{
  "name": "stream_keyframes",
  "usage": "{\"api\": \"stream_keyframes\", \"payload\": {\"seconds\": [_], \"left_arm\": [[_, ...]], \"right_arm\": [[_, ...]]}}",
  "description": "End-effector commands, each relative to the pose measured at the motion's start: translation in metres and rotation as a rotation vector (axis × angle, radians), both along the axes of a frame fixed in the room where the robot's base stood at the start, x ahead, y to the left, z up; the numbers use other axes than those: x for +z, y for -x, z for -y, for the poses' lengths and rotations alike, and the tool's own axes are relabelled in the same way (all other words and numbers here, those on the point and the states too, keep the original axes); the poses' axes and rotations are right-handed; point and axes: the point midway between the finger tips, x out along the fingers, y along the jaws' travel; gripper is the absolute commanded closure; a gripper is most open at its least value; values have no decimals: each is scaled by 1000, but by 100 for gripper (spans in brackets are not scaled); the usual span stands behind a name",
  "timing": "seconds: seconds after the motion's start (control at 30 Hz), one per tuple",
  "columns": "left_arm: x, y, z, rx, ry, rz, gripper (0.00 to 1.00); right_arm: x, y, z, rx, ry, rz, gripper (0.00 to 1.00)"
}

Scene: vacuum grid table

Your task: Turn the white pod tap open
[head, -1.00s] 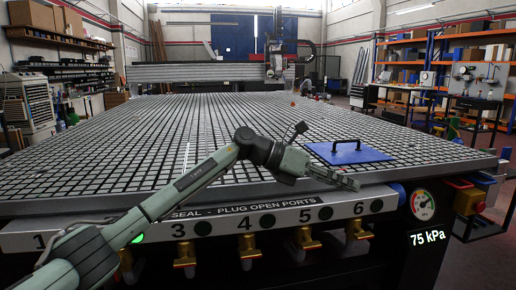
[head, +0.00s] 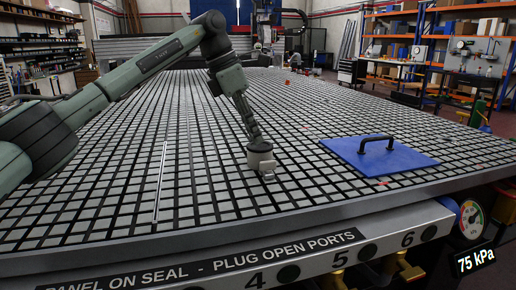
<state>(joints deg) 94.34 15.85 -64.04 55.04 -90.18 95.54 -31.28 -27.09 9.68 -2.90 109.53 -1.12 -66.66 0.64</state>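A small whitish-grey round pod (head: 262,158) stands upright on the black-and-white grid table (head: 110,222), near the middle of the head view. It has a dark top, and a small pale lever-like part (head: 268,174) sticks out at its front, which I take to be the tap. My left gripper (head: 255,138) points down with its fingertips at the pod's dark top. I cannot tell whether they touch it. The fingers show edge-on, so their opening is not clear. My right gripper is not in view.
A blue plate (head: 415,162) with a black handle (head: 376,142) lies to the right of the pod. A thin pale rod (head: 161,180) lies to the left. Numbered ports line the front edge. A gauge (head: 471,220) stands beside a display reading 75 kPa.

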Motion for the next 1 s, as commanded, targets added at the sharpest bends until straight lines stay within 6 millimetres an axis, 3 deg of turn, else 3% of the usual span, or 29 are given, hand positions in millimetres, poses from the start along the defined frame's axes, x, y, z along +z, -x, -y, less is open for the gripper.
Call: {"api": "stream_keyframes", "payload": {"seconds": [0.3, 0.6, 0.93, 1.0], "left_arm": [[-35, -3, 14, -2, -1, -4, 83], [-68, -8, 27, -2, 0, -1, 83], [-72, -8, 29, -1, 0, -1, 83], [-72, -8, 29, -1, 0, -1, 91]], "right_arm": [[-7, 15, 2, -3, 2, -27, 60], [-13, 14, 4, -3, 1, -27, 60], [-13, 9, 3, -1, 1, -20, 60], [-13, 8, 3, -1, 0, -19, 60]]}}
